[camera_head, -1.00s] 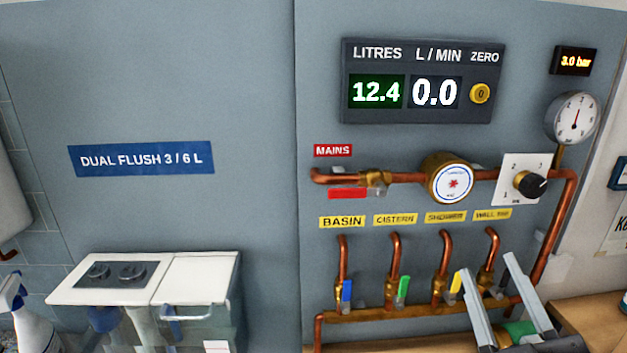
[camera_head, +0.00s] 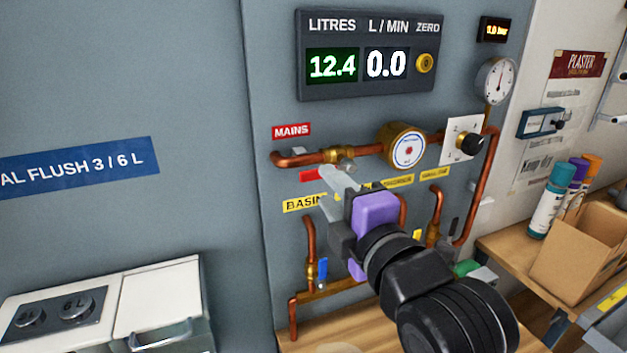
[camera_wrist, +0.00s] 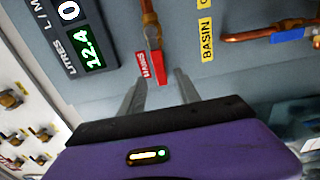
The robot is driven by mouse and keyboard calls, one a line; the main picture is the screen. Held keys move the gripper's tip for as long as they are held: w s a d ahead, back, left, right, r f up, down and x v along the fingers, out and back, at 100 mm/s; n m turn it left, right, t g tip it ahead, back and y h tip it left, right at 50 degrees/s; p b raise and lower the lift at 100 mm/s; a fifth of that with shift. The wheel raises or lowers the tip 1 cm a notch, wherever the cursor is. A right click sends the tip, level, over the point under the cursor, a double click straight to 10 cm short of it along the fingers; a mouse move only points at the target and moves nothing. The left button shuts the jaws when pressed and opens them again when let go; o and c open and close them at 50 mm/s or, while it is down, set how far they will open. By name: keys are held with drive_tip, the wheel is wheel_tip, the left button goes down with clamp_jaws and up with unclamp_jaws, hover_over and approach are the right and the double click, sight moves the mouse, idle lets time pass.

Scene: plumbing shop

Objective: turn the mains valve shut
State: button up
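The mains valve is brass, on the copper pipe below the red MAINS label (camera_head: 291,130). Its red lever (camera_head: 310,175) lies along the pipe in the head view, partly hidden by my gripper (camera_head: 324,184). In the wrist view the red lever (camera_wrist: 158,67) points toward my gripper (camera_wrist: 161,84). The gripper is open, one finger on each side of the lever's end in the picture. I see no contact, and the gap in depth is hard to judge.
The meter panel (camera_head: 370,90) reads 12.4 litres and 0.0 L/min. A round water meter (camera_head: 405,147) and a black knob (camera_head: 468,142) sit right of the valve. Branch valves, one with a blue lever (camera_head: 323,270), stand below. A cardboard box (camera_head: 575,265) is on the right bench.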

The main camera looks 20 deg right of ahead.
sight(318, 176)
drive_tip(key=w+p, duration=0.1)
drive_tip(key=w, duration=0.3)
drive_tip(key=shift+w+r, duration=0.1)
drive_tip(key=shift+w, duration=0.95)
clamp_jaws()
drive_tip(key=shift+f, duration=0.2)
idle(0.4)
